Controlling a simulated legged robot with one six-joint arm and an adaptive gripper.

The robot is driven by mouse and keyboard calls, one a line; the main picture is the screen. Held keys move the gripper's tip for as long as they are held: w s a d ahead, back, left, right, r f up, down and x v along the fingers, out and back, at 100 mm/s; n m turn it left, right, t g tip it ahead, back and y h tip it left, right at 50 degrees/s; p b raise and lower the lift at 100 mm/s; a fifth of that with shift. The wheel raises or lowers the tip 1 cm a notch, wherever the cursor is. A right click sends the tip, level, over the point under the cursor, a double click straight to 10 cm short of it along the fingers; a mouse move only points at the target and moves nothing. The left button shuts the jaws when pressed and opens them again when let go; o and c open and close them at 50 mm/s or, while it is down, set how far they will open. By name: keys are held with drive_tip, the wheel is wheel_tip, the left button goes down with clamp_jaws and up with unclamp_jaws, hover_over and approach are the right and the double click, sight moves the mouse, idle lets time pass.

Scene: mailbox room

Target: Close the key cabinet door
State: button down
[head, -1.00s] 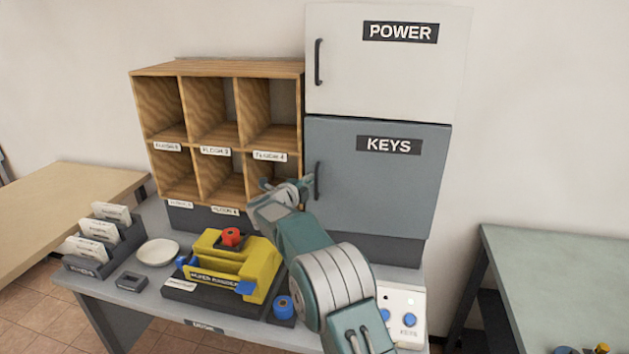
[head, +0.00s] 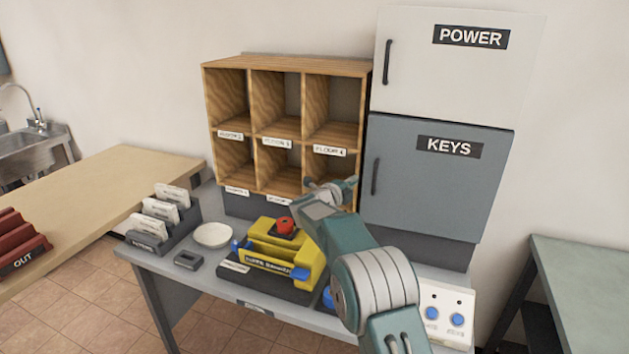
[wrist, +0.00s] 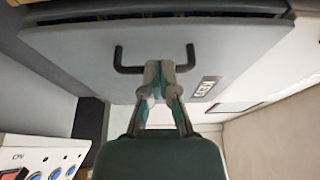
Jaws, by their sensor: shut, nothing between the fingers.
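The key cabinet door (head: 435,185) is grey-blue with a KEYS label and a dark handle (head: 375,176) on its left side. In the head view it looks almost flush with its cabinet. In the wrist view the door (wrist: 245,50) fills the upper part, with a dark strip along its top edge; I cannot tell if that is a gap. My gripper (head: 331,187) is left of the handle in the head view. In the wrist view my gripper (wrist: 159,70) is shut and empty, its tips overlapping the handle (wrist: 130,69); whether they touch is unclear.
The white POWER cabinet (head: 450,70) sits above. Wooden pigeonholes (head: 284,65) stand left of the cabinets. A yellow machine (head: 285,252), a bowl (head: 212,235) and a card rack (head: 160,222) are on the grey table. A blue-button panel (head: 446,305) is front right.

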drive_tip(key=w+a, duration=0.2)
drive_tip(key=a, duration=0.6)
drive_tip(key=n+t+y, duration=0.1)
approach(374, 186)
wheel_tip(374, 186, up, 4)
drive_tip(key=w+a, duration=0.2)
drive_tip(key=s+d+f+n+y, duration=0.15)
drive_tip(key=s+d, duration=0.25)
drive_tip(key=s, duration=0.5)
drive_tip(key=shift+m+t+y, duration=0.25)
drive_tip(key=shift+t, duration=0.15)
drive_tip(key=a+x, duration=0.1)
drive_tip(key=x, duration=0.7)
drive_tip(key=w+a+x, duration=0.1)
drive_tip(key=x, duration=0.4)
drive_tip(key=shift+w+a+f, duration=0.15)
drive_tip(key=shift+a+f, duration=0.15)
drive_tip(key=shift+f, duration=0.1)
